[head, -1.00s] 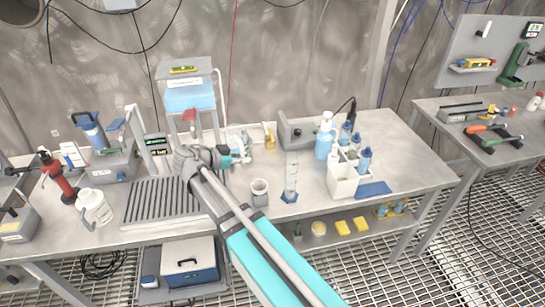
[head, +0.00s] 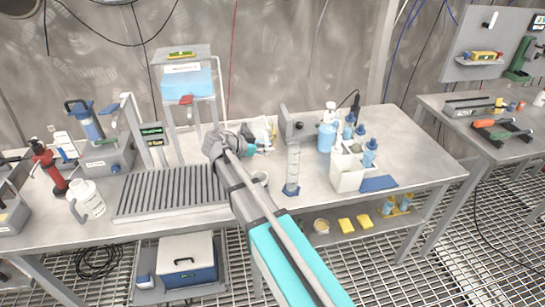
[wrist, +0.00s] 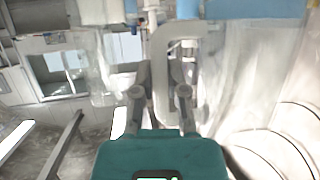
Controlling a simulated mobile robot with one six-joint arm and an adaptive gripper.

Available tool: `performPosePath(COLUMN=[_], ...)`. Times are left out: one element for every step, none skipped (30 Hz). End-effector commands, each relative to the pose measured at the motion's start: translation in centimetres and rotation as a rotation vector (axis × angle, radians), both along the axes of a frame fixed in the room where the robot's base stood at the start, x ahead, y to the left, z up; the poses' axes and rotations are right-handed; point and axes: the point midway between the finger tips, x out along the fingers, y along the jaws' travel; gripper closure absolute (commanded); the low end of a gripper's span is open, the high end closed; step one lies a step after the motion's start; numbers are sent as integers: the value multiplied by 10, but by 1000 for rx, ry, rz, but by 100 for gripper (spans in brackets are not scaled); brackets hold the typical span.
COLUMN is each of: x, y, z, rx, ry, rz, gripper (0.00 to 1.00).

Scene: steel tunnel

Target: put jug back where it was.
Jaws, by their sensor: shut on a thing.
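A pale, translucent jug (head: 264,128) is partly hidden behind my gripper (head: 254,148) in the head view. My gripper is above the middle of the bench, right of the ribbed drain rack. In the wrist view my gripper (wrist: 163,75) is shut on the jug's pale upright handle loop (wrist: 160,50). The jug's see-through body is hard to tell from the background there. Whether its base touches anything is hidden.
A grey cup (head: 261,178) is partly hidden by my arm, with a clear measuring cylinder (head: 292,170) beside it. A white bottle caddy (head: 348,170) stands further right. The ribbed rack (head: 170,192) is empty. The bench's right end (head: 420,165) is clear.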

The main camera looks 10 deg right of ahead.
Motion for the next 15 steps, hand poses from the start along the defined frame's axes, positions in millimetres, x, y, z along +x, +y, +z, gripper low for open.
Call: performPosePath(x=[6, 7, 9, 10, 11, 12, 12, 12, 13, 12, 12, 12, 12, 12, 12], y=[-7, -10, -14, -16, -18, -20, -21, -21, -22, -22, -22, -22, -22, -22, -22], z=[-10, -11, -13, -14, -15, -15, -16, -16, -15, -15, -15, -15, -15, -15, -15], rx=[-1, -1, -1, -1, -1, 0, -1, -1, 0, 0, 0, 0, 0, 0, 0], ry=[0, -1, -1, -2, -2, -2, -2, -1, -2, -2, -2, -2, -2, -2, -2], rz=[-10, -13, -18, -20, -22, -25, -25, -26, -27, -27, -27, -27, -27, -27, -27], gripper=[100, 100, 100, 100, 100, 100, 100, 100, 100, 100, 100, 100, 100, 100, 100])
